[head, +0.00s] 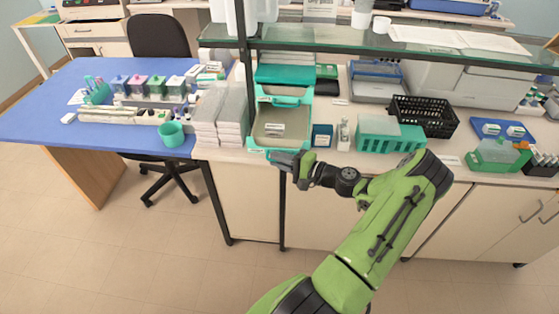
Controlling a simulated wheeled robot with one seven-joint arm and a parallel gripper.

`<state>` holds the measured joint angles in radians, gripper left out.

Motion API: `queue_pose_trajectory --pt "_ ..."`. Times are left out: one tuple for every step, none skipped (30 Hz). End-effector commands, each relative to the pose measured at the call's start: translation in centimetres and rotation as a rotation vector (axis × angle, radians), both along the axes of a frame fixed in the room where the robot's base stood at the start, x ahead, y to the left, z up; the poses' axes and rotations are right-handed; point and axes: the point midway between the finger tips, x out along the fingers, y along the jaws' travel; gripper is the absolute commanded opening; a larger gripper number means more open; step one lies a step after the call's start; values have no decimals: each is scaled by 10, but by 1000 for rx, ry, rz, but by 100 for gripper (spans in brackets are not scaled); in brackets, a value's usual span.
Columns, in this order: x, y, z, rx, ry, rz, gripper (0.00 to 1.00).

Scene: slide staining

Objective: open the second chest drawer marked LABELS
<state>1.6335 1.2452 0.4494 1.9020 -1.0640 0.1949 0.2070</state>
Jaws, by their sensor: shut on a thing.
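A small teal drawer chest (284,74) stands on the bench, left of centre in the head view. An upper drawer front (287,101) with a handle is in place. Below it, a drawer (262,141) is pulled out toward me, showing its beige inside and a small pale labelled item (274,130) in it. Its marking is too small to read. My gripper (276,157) is at the front of this open drawer, shut on what looks like its handle. The fingers and arm hide much of the handle and the lower drawer fronts.
Stacks of pale boxes (232,118) stand close on the left of the drawer. A dark blue box (322,136) and a teal rack (378,137) stand on the right. A glass shelf (350,43) hangs above, with a dark upright post (243,70) nearby. The floor in front is clear.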

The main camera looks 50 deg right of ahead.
Motion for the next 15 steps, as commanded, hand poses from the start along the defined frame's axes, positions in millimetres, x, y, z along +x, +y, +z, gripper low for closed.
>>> queue_pose_trajectory --pt "0 0 -1 0 2 -1 0" --pt "0 0 -1 0 2 -1 19" --pt "0 0 -1 0 2 -1 25" --pt "0 0 -1 0 2 -1 29" --pt "0 0 -1 1 1 -1 34" --pt "0 0 -1 1 1 -1 36" --pt "0 0 -1 0 1 -1 36" --pt "0 0 -1 0 1 -1 36" --pt "0 0 0 0 1 -1 36" --pt "0 0 0 0 1 -1 36" --pt "0 0 0 0 1 -1 36" --pt "0 0 0 0 1 -1 36" --pt "0 0 0 0 1 -1 36" --pt "-1 -1 0 -1 1 -2 36" --pt "-4 -2 0 -1 1 -2 36"
